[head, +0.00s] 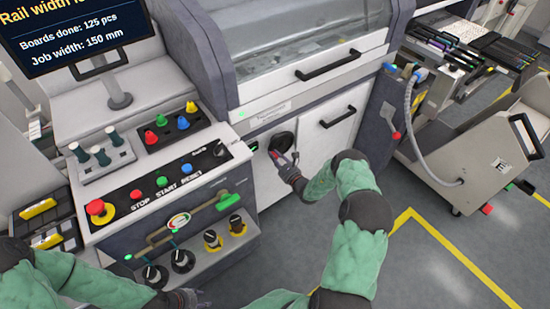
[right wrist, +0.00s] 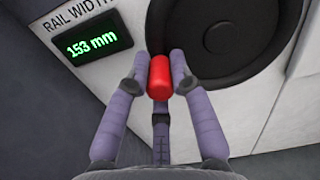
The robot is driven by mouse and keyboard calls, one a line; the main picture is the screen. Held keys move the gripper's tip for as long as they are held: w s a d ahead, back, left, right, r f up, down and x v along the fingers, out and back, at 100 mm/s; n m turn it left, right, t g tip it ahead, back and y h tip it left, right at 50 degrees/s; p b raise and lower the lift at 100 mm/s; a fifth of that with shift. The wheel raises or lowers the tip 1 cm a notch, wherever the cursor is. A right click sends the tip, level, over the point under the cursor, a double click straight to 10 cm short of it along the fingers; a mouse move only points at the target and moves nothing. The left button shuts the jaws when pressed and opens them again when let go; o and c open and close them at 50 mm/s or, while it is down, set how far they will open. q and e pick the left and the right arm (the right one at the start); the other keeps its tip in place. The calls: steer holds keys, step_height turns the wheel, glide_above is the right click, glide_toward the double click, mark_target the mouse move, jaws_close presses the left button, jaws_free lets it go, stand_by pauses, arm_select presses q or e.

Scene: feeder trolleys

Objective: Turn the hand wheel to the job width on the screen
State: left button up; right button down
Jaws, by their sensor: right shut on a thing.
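The screen (head: 75,35) at the top left of the head view reads "Job width: 150 mm" and "Boards done: 125 pcs". The black hand wheel (head: 282,142) is on the machine's front, and it also shows in the right wrist view (right wrist: 235,35). Its red handle (right wrist: 159,77) sits between the fingers of my right gripper (right wrist: 160,75), which is shut on it. The green rail width display (right wrist: 92,47) beside the wheel reads 153 mm. My left gripper (head: 186,300) is low in the head view, below the black knobs; its fingers are too small to judge.
A control panel (head: 165,185) with stop, start and reset buttons stands left of the wheel. A white cabinet door with a black handle (head: 338,117) is to its right. A grey trolley (head: 490,160) stands further right. The floor between is clear.

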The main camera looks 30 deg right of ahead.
steer(key=shift+w+d+r+m+p, duration=0.1)
steer(key=shift+r+m+p, duration=0.25)
steer(key=shift+r+m, duration=0.5)
steer(key=shift+w+r+m+p, duration=0.1)
steer(key=shift+r+m+p, duration=0.3)
steer(key=shift+m, duration=0.75)
steer(key=shift+r, duration=0.1)
steer(key=c, duration=1.1)
jaws_free()
steer(key=shift+s, duration=0.2)
steer(key=s, duration=0.7)
steer(key=s+d, duration=0.1)
steer(key=s, duration=0.3)
steer(key=shift+s, duration=0.3)
steer(key=shift+f, duration=0.2)
